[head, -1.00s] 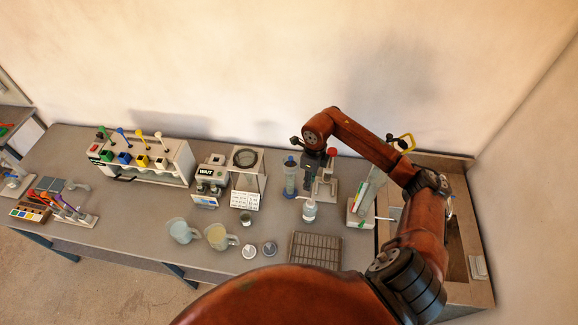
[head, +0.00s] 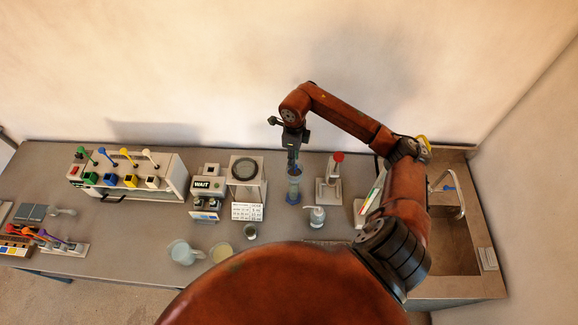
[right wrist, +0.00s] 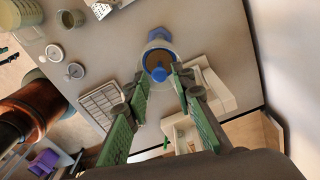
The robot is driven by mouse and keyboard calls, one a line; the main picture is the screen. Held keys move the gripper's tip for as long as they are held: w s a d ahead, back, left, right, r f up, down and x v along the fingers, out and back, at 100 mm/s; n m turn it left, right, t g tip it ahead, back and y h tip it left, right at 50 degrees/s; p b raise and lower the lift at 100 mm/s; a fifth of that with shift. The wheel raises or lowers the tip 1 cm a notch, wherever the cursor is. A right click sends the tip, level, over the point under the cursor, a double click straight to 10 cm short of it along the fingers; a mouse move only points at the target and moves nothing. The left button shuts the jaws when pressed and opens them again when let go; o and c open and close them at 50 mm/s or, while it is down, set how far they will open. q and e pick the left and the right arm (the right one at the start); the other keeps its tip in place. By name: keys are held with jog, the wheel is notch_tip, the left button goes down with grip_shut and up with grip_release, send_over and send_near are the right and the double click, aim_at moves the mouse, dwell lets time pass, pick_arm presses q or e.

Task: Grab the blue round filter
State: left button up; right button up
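The blue round filter (head: 293,190) stands upright on the bench, a clear-and-blue cylinder, in the middle of the head view. In the right wrist view the filter (right wrist: 158,38) shows from above as a blue-rimmed ring with a blue knob inside. My right gripper (head: 292,154) is directly above it in the head view and hides part of its top. In the right wrist view my right gripper (right wrist: 158,84) is open, its green-padded fingers apart with the filter just beyond the tips. Contact cannot be told. My left gripper is not in view.
A sink (head: 452,245) is at far right. A rack (right wrist: 97,106) shows in the right wrist view.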

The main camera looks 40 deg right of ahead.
jog(key=shift+s+f, duration=0.1)
jog(key=shift+f, duration=0.4)
jog(key=shift+s+d+f+p, duration=0.1)
jog(key=shift+s+f+p, duration=0.45)
jog(key=shift+s+f, duration=0.1)
notch_tip(320, 180, down, 2)
jog(key=shift+w+f+p, duration=0.1)
jog(key=shift+p, duration=0.75)
jog(key=shift+s+a+f, duration=0.1)
jog(key=shift+a+f, duration=0.05)
jog(key=shift+f, duration=0.4)
jog(key=shift+s+a+f, duration=0.1)
jog(key=shift+f, duration=0.45)
jog(key=shift+w+d+f, duration=0.45)
jog(key=shift+f, duration=0.05)
jog(key=shift+s+a+r, duration=0.1)
jog(key=shift+c, duration=0.7)
jog(key=shift+s+a+r, duration=0.1)
jog(key=shift+r, duration=0.05)
jog(key=shift+c, duration=1)
jog(key=shift+w, duration=0.2)
grip_shut()
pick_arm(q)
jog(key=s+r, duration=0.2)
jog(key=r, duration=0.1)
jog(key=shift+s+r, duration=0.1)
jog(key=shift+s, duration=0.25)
